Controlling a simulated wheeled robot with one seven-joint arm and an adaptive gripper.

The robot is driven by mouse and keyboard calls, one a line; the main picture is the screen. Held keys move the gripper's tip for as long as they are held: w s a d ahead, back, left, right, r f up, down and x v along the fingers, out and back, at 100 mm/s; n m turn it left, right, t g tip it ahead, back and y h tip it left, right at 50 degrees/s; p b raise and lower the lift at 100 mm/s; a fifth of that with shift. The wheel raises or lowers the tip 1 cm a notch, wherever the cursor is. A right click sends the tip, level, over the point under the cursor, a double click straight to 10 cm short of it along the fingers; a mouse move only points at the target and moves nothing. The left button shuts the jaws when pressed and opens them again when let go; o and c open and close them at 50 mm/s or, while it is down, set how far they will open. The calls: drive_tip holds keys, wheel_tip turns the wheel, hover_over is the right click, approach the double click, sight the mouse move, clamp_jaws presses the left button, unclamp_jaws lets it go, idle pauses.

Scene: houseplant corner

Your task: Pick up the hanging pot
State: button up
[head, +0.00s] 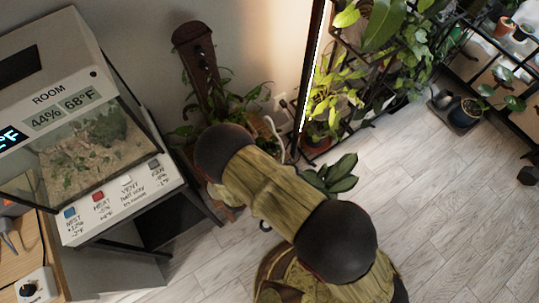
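I cannot make out for sure which thing is the hanging pot. A plant with broad dark green leaves (338,174) shows just right of my arm; whatever holds it is hidden behind the arm. My arm, with wood-patterned links and dark round joints, reaches from the bottom middle up and left. My gripper is not visible, so I cannot see its fingers or anything in them.
A glass terrarium (85,150) with a labelled button panel (118,203) stands on the left. A leafy plant on a dark shelf frame (340,95) is at the top middle, with small pots (504,27) on the right-hand shelves. Pale plank floor (440,200) is clear at the right.

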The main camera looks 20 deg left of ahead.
clamp_jaws()
idle(0.7)
